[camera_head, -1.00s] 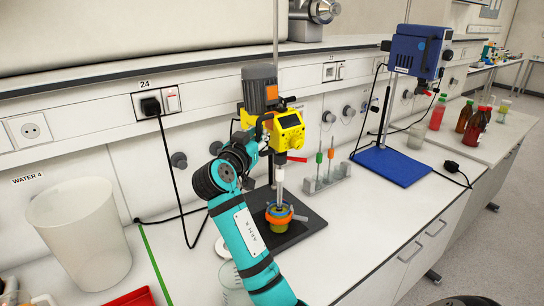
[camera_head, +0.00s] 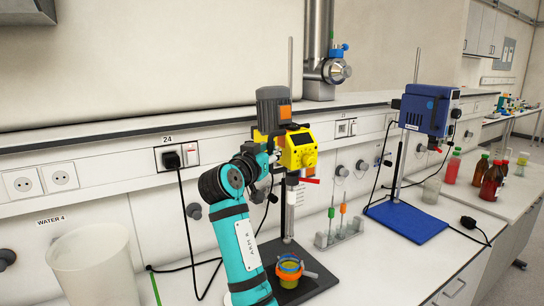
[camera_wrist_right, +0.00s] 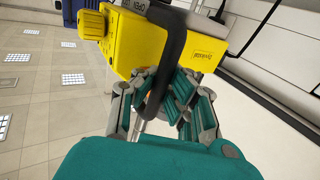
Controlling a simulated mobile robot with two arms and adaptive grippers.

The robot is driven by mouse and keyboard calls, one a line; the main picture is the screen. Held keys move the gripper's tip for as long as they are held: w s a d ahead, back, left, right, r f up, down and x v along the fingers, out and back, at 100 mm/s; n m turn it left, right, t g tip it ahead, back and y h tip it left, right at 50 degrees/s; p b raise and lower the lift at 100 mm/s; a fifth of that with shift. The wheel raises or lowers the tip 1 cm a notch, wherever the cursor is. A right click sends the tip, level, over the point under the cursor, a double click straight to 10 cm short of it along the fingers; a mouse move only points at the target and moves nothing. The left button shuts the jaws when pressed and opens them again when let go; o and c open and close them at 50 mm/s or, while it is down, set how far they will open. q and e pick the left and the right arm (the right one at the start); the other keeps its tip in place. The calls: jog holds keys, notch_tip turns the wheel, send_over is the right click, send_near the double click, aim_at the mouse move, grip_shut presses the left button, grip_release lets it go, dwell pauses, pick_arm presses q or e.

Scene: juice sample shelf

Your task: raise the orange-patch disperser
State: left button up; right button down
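The orange-patch disperser (camera_head: 273,110) has a grey motor with an orange patch above a yellow head (camera_head: 297,150). It sits high on its stand, above an orange-ringed beaker (camera_head: 289,280) on the black base plate (camera_head: 318,283). Its pale shaft (camera_head: 291,188) hangs below the head; I cannot make out its lower tip. My right gripper (camera_head: 265,160) is at the left side of the yellow head. In the right wrist view, its fingers (camera_wrist_right: 160,105) close around the black handle (camera_wrist_right: 172,45) of the yellow head (camera_wrist_right: 200,55). My left gripper is not in view.
A blue-headed stirrer (camera_head: 427,108) on a blue base (camera_head: 407,222) stands to the right. A small rack with tools (camera_head: 340,236) stands between them. A large white bucket (camera_head: 92,265) is at left. Black cables cross the bench. A wall shelf edge runs behind the disperser.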

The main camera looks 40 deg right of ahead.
jog(key=shift+a+r, duration=0.1)
jog(key=shift+r, duration=0.1)
jog(key=c, duration=1.3)
grip_release()
jog(key=shift+s+a, duration=0.15)
jog(key=shift+a, duration=0.1)
jog(key=shift+d+f, duration=0.1)
jog(key=shift+d, duration=0.05)
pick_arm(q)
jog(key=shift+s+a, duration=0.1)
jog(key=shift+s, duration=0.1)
pick_arm(e)
jog(key=v, duration=1.2)
